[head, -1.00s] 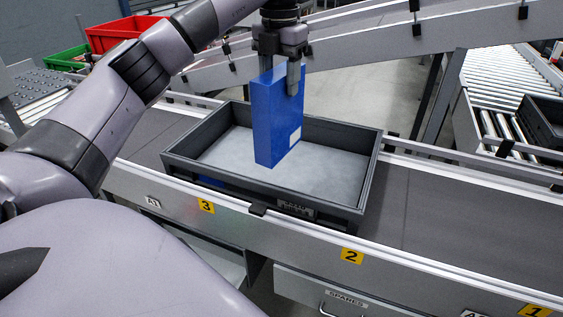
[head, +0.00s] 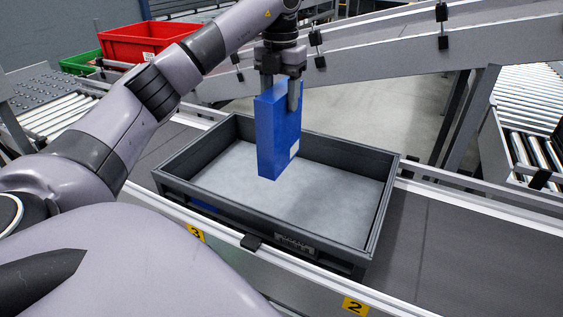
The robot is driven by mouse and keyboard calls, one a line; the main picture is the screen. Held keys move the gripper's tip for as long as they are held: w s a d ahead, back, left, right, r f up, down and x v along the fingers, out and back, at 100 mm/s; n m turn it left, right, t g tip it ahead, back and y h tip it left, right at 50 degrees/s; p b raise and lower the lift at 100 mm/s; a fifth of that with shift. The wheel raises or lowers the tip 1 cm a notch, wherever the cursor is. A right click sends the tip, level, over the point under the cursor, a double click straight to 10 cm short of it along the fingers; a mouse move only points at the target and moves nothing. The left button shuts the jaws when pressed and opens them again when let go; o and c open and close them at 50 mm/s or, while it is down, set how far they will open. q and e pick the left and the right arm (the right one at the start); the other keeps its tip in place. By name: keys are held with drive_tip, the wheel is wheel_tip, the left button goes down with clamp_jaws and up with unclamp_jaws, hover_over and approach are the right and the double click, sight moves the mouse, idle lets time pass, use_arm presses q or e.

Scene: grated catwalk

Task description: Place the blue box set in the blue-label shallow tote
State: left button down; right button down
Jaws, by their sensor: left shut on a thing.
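The blue box set (head: 278,140) is a tall, flat blue box with a small white label low on one side. My left gripper (head: 281,92) is shut on its top edge and holds it upright. The box hangs over the shallow tote (head: 383,210), a dark grey open tray with a light grey floor. Its lower end shows against the tote's floor; I cannot tell how high above it. A blue label (head: 205,207) shows on the tote's near side, partly shaded. The tote's visible floor is empty. My right gripper is not in view.
The tote sits on a dark conveyor belt (head: 455,245) with metal side rails. A red bin (head: 140,38) and a green bin (head: 80,62) stand at the back left. A sloped grey conveyor (head: 390,50) crosses behind, with rollers at the right.

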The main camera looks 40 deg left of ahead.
sight(281, 155)
use_arm(q)
wheel_tip(281, 155, down, 15)
drive_tip(key=shift+f, duration=0.25)
idle(0.3)
drive_tip(key=shift+c, duration=2.1)
unclamp_jaws()
wheel_tip(281, 155, up, 12)
drive_tip(key=shift+r, duration=0.1)
